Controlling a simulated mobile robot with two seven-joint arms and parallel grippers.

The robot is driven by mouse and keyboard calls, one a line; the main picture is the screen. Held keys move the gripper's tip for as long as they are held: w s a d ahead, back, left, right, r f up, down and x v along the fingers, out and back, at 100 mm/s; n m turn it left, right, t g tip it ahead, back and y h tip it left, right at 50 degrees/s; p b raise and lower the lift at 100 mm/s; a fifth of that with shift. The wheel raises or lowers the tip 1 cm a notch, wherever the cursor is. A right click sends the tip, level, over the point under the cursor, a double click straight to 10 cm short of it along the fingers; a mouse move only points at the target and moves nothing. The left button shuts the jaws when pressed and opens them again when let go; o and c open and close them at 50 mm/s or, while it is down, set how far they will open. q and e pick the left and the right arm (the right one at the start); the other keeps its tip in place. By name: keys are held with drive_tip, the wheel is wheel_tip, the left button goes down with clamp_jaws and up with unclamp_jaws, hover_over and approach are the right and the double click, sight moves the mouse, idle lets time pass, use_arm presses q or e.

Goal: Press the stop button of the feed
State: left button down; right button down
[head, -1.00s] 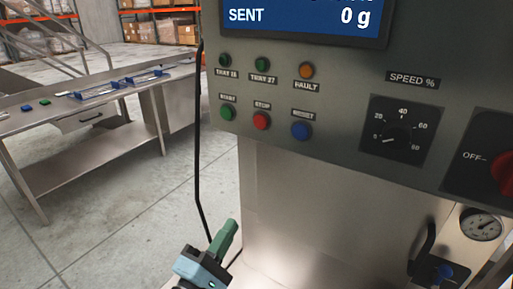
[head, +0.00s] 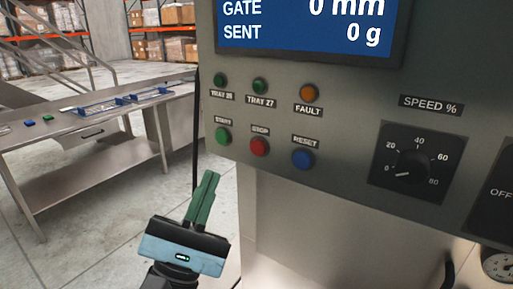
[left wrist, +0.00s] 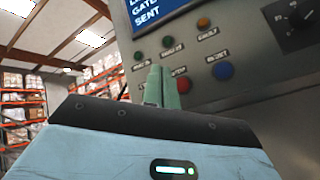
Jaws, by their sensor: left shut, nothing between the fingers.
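The red stop button (head: 259,147) sits on the grey control panel (head: 350,110), between the green start button (head: 222,136) and the blue reset button (head: 302,159). My left gripper (head: 211,175) is shut and empty, fingers pointing up, below and a little left of the red button, apart from the panel in the head view. In the left wrist view the closed green fingers (left wrist: 161,68) stand in front of the panel's lower left. The stop button (left wrist: 184,85) shows just right of the fingertips there; the start button is hidden behind them. My right gripper is not in view.
A display (head: 300,30) is above the buttons. Indicator lamps, including an orange fault lamp (head: 308,93), sit in the row above. A speed knob (head: 411,166) is at right. A black cable (head: 196,140) hangs at the panel's left edge. A steel bench (head: 90,150) stands at left.

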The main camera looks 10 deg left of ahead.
sight(258, 148)
use_arm(q)
drive_tip(key=shift+w+d+b, duration=0.15)
drive_tip(key=shift+w+d, duration=0.35)
drive_tip(key=shift+w, duration=0.9)
drive_tip(key=shift+w+d+b, duration=0.1)
drive_tip(key=shift+w+d, duration=0.45)
drive_tip(key=shift+w, duration=0.8)
drive_tip(key=shift+w+d+b, duration=0.15)
drive_tip(key=shift+w+d, duration=0.35)
drive_tip(key=shift+w, duration=0.9)
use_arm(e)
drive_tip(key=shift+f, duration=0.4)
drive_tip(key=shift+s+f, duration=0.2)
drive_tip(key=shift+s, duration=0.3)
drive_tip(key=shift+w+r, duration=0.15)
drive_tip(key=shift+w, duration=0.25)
use_arm(q)
drive_tip(key=shift+w, duration=0.2)
drive_tip(key=shift+w+d, duration=0.15)
drive_tip(key=shift+w, duration=0.05)
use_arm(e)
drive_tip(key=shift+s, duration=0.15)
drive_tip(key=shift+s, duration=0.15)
